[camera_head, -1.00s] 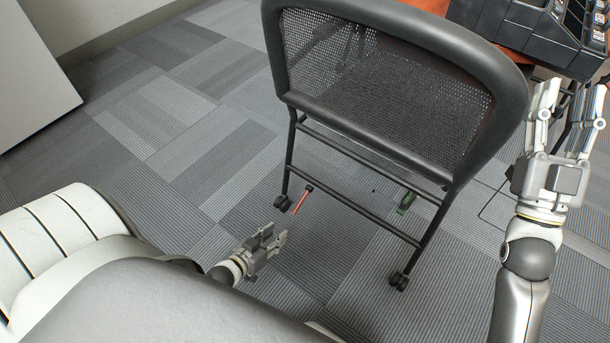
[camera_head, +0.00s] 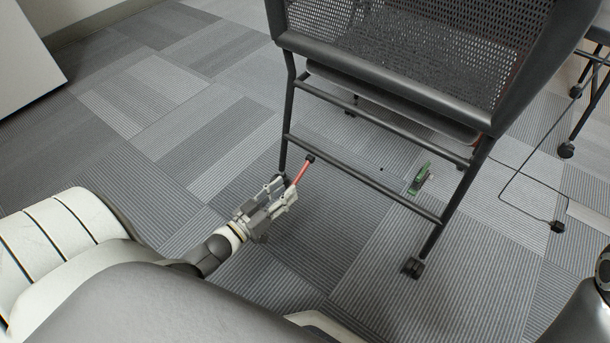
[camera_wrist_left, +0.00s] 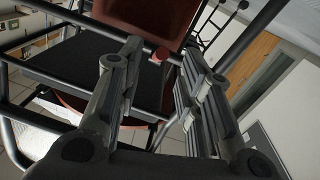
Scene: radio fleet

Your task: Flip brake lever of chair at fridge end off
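A black mesh-backed chair (camera_head: 400,75) on casters stands in front of me, and its dark frame also shows in the left wrist view (camera_wrist_left: 70,60). A red lever (camera_head: 302,172) with a black end sits low by the chair's left leg. A green lever (camera_head: 420,178) sits low near its right leg. My left gripper (camera_head: 284,190) is open at the red lever's lower end. In the left wrist view, a red tip (camera_wrist_left: 159,56) shows between the spread fingers (camera_wrist_left: 158,75). I cannot tell whether they touch it. My right gripper is out of view; only part of that arm shows.
A pale upright panel (camera_head: 25,60) stands at the far left. A second dark frame with casters (camera_head: 566,150) and a thin cable (camera_head: 515,200) are at the right. The striped carpet between me and the panel is clear.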

